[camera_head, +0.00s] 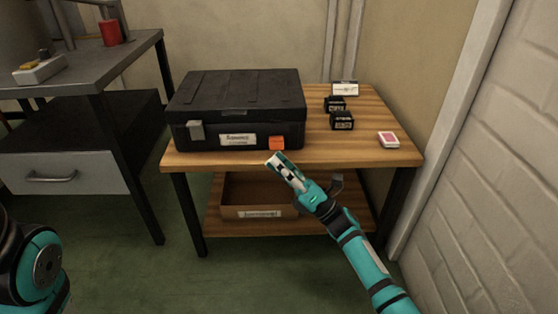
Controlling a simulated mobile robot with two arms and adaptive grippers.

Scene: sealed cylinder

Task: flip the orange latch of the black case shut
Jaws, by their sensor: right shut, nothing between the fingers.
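The black case (235,97) sits with its lid down on the wooden table (375,150). Its orange latch (277,143) is at the right of the case's front face, and a grey latch (196,130) is at the left. From here I cannot tell exactly how the orange latch is seated. My right gripper (273,160) is shut and empty, just below and in front of the orange latch. I cannot tell whether it touches the latch. My left gripper is not in view; only part of my left arm shows at the lower left.
Small black boxes (342,121), a white card (345,88) and a pink-and-white packet (388,139) lie right of the case. A labelled bin (252,212) is on the lower shelf. A grey workbench (110,65) stands left; a white brick wall (490,170) is at right.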

